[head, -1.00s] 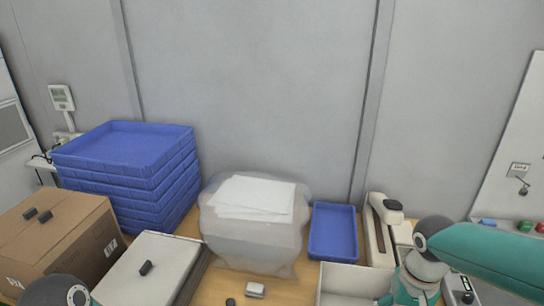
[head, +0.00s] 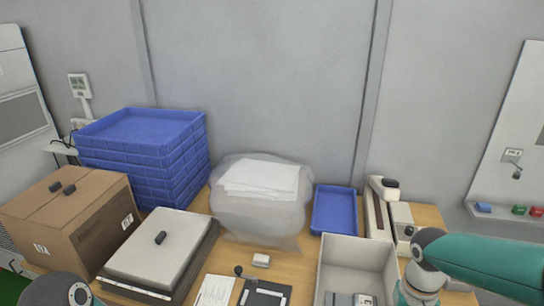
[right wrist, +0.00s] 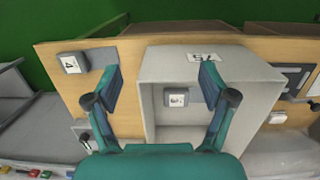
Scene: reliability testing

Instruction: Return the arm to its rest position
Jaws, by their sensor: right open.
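My right arm (head: 485,265), teal with a grey joint, comes in from the right edge in the head view, above the right end of the table. Its gripper is below the head picture. In the right wrist view my right gripper (right wrist: 160,85) has its two fingers wide apart with nothing between them. It is above a grey open box (right wrist: 262,92), in which a small device with a white display (right wrist: 176,97) lies. My left arm shows only as a dark rounded joint (head: 75,290) at the bottom left; its gripper is out of view.
The grey box (head: 385,262) stands beside a blue tray (head: 335,210) and a white bench device (head: 380,205). Left are stacked blue trays (head: 150,160), a carton (head: 85,225) and a pale flat case (head: 185,245). A plastic-wrapped bundle (head: 260,210) is in the middle. Another small device (right wrist: 72,63) lies outside the box.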

